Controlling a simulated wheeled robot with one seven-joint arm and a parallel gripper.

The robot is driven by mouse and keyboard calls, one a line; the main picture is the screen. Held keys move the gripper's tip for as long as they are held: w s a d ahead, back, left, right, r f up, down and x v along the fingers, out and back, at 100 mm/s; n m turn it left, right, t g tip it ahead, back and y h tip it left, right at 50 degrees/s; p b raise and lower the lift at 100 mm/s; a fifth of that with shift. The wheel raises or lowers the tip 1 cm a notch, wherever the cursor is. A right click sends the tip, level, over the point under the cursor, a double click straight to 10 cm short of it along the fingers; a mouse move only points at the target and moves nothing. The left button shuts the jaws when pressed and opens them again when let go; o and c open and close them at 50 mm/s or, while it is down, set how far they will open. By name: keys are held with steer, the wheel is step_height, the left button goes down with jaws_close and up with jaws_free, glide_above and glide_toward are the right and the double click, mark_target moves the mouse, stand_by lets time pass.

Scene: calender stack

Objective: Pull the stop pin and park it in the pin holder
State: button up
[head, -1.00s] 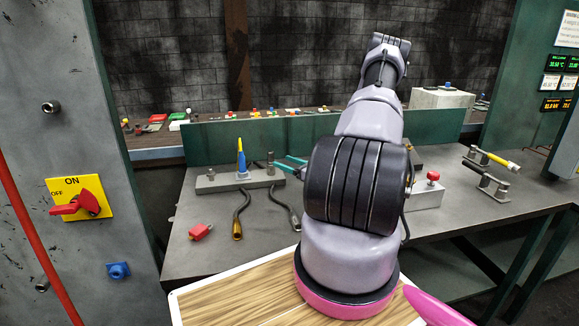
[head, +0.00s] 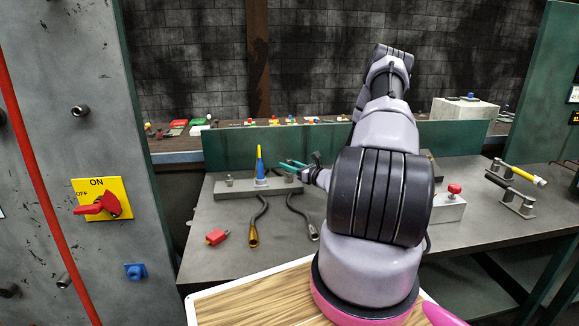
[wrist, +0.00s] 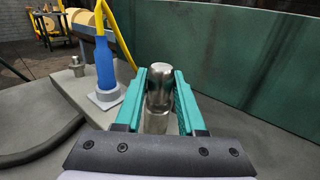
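My gripper (head: 293,164) has teal fingers and is at the right end of a low grey bar (head: 235,190) on the bench. In the wrist view my gripper (wrist: 160,72) is open, its fingers on both sides of a round-topped steel pin (wrist: 158,95). Narrow gaps seem to show beside the pin. The same pin shows at the bar's right end in the head view (head: 289,178). A red-knobbed pin (head: 454,188) stands on a light block (head: 448,209) to the right. I cannot tell which is the stop pin, and no pin holder is clearly identifiable.
A blue and yellow tool (wrist: 104,62) stands upright in a collar left of my gripper. A shorter steel post (wrist: 76,65) is beyond it. A green panel (head: 400,136) rises behind.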

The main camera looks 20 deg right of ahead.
jaws_close()
steer(key=o, duration=1)
jaws_free()
steer(key=shift+o, duration=0.2)
steer(key=shift+o, duration=1.1)
steer(key=shift+r, duration=3.5)
